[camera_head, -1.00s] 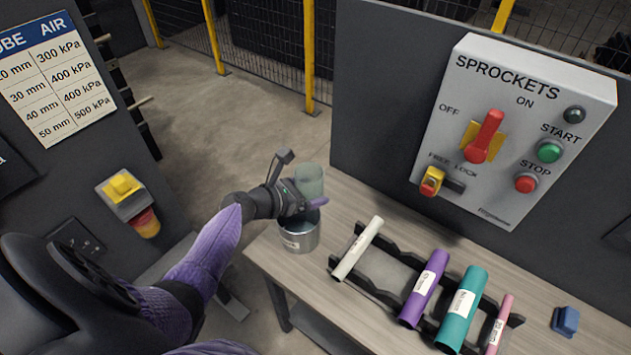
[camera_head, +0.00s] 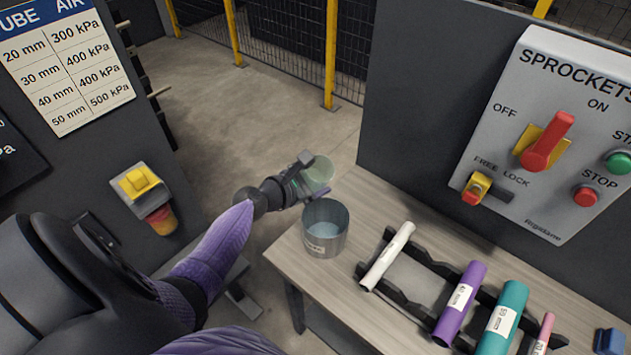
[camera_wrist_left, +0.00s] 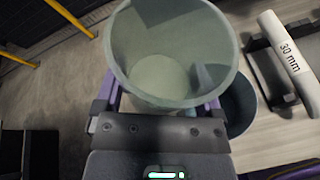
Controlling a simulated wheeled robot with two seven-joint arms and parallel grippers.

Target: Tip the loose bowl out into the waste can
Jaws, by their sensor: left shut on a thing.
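My left gripper (camera_head: 312,184) is shut on a pale green, translucent bowl (camera_head: 319,170). It holds the bowl above and just behind the waste can, off the table's left edge. In the left wrist view the bowl (camera_wrist_left: 160,80) sits between the purple fingers with its wide mouth toward the camera; I see no loose contents in it. The waste can (camera_head: 325,240) is a grey metal can with a white label, upright on the table, its mouth open to view. It also shows partly behind the bowl in the left wrist view (camera_wrist_left: 243,106). My right gripper is out of view.
The wooden table (camera_head: 345,280) carries a black rack (camera_head: 413,290) with several coloured tubes, right of the can. A blue block (camera_head: 610,341) lies at the far right. A dark panel with the SPROCKETS control box (camera_head: 545,130) stands behind. Floor is open at left.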

